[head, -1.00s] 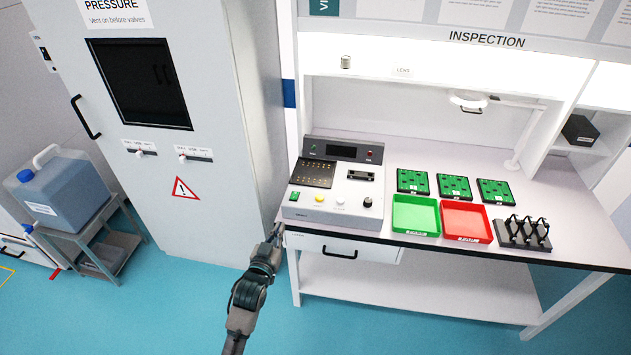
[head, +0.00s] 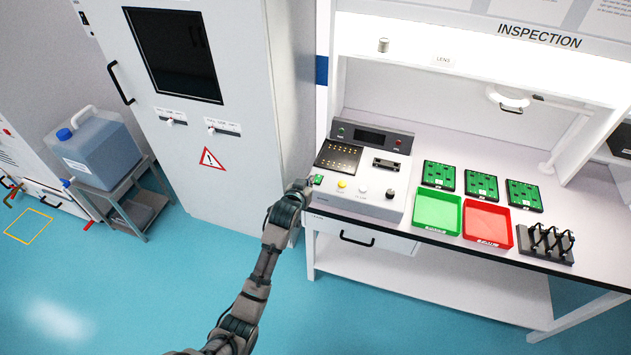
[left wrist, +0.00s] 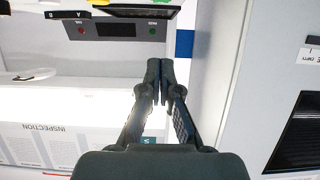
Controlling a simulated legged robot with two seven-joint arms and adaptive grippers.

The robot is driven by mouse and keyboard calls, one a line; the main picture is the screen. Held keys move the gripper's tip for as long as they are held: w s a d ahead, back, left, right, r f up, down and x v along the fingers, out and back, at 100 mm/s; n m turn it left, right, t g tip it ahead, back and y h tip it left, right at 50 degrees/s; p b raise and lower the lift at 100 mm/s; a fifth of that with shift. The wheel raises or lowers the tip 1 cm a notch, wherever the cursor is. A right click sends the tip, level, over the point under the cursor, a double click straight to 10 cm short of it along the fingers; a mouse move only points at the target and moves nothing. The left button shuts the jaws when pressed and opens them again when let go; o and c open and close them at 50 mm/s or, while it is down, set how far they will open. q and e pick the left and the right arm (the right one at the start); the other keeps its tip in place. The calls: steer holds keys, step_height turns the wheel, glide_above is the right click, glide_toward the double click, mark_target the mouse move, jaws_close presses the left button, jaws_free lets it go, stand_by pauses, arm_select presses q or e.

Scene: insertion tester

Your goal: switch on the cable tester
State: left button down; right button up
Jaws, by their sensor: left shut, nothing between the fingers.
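The cable tester (head: 376,192) is a white box at the left end of the bench. It has a dark pin panel (head: 338,157), a raised display strip (head: 370,136), a yellow button (head: 341,184) and a black knob (head: 390,193). A green switch (head: 318,180) sits at its front left corner. My left gripper (head: 308,185) is shut and empty beside that corner, close to the green switch; I cannot tell whether it touches. In the left wrist view, the shut fingers (left wrist: 160,68) point toward the tester, whose display (left wrist: 117,29) shows upside down. My right gripper is out of view.
Green boards (head: 482,186), a green tray (head: 437,211), a red tray (head: 487,223) and a black cable fixture (head: 545,244) stand right of the tester. A tall cabinet (head: 220,80) stands close on the left. A drawer handle (head: 357,238) sticks out below the bench top.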

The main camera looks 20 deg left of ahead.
arm_select(q)
steer(key=b, duration=0.1)
glide_above(315, 186)
steer(key=f, duration=0.2)
steer(key=shift+w+d+f, duration=0.2)
steer(key=shift+w+f, duration=0.15)
steer(key=shift+f, duration=0.05)
steer(key=f, duration=0.2)
steer(key=shift+s+f+b, duration=0.25)
steer(key=shift+f+b, duration=0.05)
steer(key=shift+b, duration=0.05)
steer(key=shift+s+a+f, duration=0.1)
steer(key=shift+s+f, duration=0.05)
steer(key=shift+f, duration=0.45)
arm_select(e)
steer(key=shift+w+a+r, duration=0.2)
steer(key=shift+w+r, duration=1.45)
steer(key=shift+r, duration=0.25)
arm_select(q)
steer(key=shift+f, duration=0.15)
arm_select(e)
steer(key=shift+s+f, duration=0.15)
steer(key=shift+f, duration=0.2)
arm_select(q)
steer(key=shift+r+p, duration=0.85)
steer(key=shift+p, duration=0.15)
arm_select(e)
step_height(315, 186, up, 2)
